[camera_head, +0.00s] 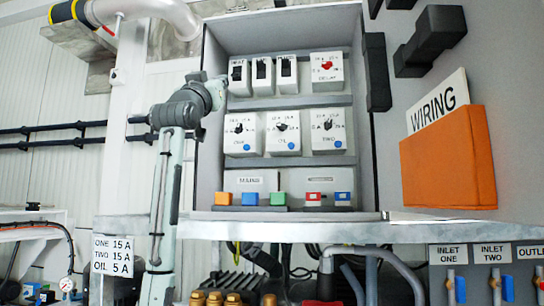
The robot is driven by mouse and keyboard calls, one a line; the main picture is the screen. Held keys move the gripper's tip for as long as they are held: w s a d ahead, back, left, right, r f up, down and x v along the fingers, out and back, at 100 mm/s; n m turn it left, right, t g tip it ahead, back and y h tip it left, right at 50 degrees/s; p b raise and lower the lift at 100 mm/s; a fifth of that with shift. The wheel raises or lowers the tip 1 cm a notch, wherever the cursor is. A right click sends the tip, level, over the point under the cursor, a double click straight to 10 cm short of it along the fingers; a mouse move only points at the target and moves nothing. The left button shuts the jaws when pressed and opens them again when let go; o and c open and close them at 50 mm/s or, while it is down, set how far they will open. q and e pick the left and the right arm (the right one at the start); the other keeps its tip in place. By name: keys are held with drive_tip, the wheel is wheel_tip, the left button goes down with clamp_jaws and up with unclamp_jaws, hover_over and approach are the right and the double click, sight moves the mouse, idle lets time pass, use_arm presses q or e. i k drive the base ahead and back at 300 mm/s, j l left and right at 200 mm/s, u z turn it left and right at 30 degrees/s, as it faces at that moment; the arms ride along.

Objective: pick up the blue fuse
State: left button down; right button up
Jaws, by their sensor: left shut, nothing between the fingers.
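In the head view, two small blue blocks sit in the bottom row of the open grey cabinet. I cannot tell which is the blue fuse. My left gripper (222,86) is shut and empty, at the cabinet's upper left edge beside the leftmost top switch (239,77). It is well above the blue blocks and apart from them. My right gripper is not in view.
Dial boxes (283,133) hang above. A ledge (290,230) runs below the cabinet. An orange wiring holder (448,158) is at right. A label reads ONE 15 A, TWO 15 A, OIL 5 A.

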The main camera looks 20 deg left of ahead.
sight(342, 198)
drive_tip(key=k+l, duration=0.15)
drive_tip(key=k, duration=0.35)
drive_tip(key=k+l, duration=0.2)
drive_tip(key=k, duration=0.25)
